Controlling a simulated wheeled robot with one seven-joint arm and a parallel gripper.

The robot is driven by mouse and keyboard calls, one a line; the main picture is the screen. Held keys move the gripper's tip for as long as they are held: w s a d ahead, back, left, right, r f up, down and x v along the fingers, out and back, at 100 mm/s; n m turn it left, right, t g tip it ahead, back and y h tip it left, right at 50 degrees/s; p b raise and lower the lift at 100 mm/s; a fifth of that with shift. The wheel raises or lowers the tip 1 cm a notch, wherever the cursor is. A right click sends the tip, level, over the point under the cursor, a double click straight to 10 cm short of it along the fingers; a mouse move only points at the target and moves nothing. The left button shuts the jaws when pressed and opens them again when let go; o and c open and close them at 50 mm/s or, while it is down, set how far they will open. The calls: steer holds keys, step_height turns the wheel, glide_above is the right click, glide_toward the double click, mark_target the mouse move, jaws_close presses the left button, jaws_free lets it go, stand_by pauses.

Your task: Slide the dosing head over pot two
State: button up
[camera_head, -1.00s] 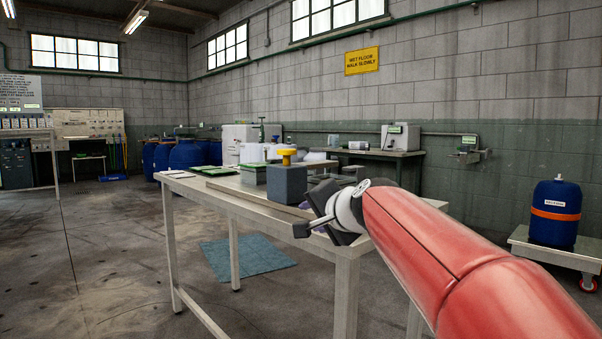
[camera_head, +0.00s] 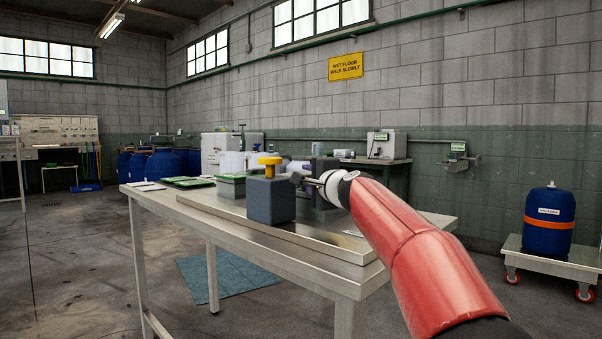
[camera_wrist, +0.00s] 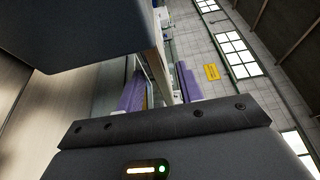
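A dark blue-grey block with a yellow knob (camera_head: 270,201), which looks like the dosing head, stands upright on a metal plate on the table. My gripper (camera_head: 305,183) is close at the block's right side; whether they touch is not clear. In the wrist view, a dark block face (camera_wrist: 85,35) fills the upper left. My gripper's two purple-padded fingers (camera_wrist: 161,88) stand apart there, with nothing clearly held between them. I cannot pick out pot two; pale containers (camera_head: 240,161) behind the block are partly hidden by it.
The metal table (camera_head: 160,198) has green-topped flat items (camera_head: 188,182) at its left. A blue mat (camera_head: 230,274) lies on the floor below. A blue drum (camera_head: 550,220) stands on a trolley at the right.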

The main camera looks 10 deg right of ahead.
steer(key=shift+p+x, duration=0.9)
steer(key=shift+x, duration=1.45)
steer(key=shift+c, duration=0.4)
jaws_close()
